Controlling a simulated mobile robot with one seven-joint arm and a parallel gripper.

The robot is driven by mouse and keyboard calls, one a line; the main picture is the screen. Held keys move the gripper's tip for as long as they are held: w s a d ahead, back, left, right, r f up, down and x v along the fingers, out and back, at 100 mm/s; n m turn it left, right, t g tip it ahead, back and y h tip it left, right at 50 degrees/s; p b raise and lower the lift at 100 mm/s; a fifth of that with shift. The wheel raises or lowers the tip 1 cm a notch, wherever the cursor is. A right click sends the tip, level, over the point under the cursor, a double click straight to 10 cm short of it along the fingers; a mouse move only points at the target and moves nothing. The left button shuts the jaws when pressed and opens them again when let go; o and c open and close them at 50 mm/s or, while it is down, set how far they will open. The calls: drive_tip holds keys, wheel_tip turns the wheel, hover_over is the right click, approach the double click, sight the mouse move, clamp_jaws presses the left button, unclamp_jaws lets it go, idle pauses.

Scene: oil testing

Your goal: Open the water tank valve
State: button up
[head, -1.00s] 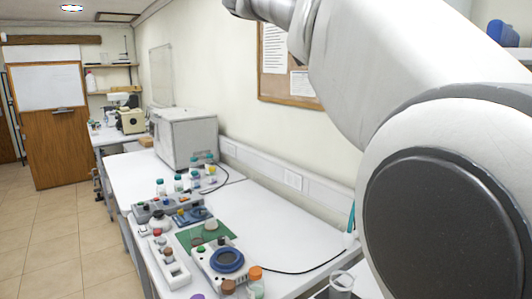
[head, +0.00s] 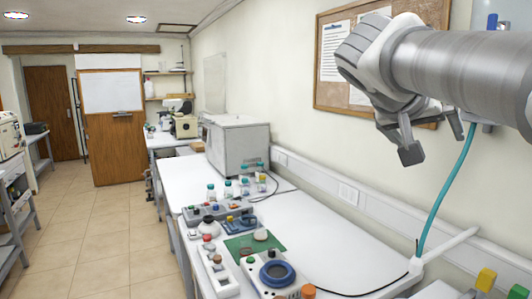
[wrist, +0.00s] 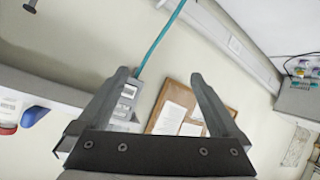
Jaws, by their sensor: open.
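My gripper (head: 432,138) is open and empty in the upper right of the head view, in front of the wall below the cork board. In the wrist view its two fingers (wrist: 160,76) are spread apart with nothing between them. A teal hose (head: 445,192) hangs along the wall behind and below my gripper. In the wrist view the hose (wrist: 160,42) runs to a small grey device (wrist: 126,98) beside the left finger, which partly hides it. I cannot make out a water tank or its valve for certain in either view.
A white bench (head: 325,240) runs along the wall with several bottles, a green mat (head: 252,242), instruments and a large grey box (head: 237,148). The cork board (head: 345,65) hangs on the wall near my arm. Yellow and green items (head: 486,279) stand at lower right. The tiled floor (head: 110,235) at left is clear.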

drive_tip(key=shift+n+y, duration=0.4)
drive_tip(key=shift+y, duration=0.2)
drive_tip(key=shift+s+a+f, duration=0.15)
drive_tip(key=shift+a+f, duration=0.05)
drive_tip(key=shift+f, duration=0.45)
drive_tip(key=shift+s+a+f, duration=0.2)
drive_tip(key=shift+f, duration=0.5)
drive_tip(key=shift+s+a+f, duration=0.15)
drive_tip(key=shift+a+f, duration=0.05)
drive_tip(key=shift+f, duration=0.45)
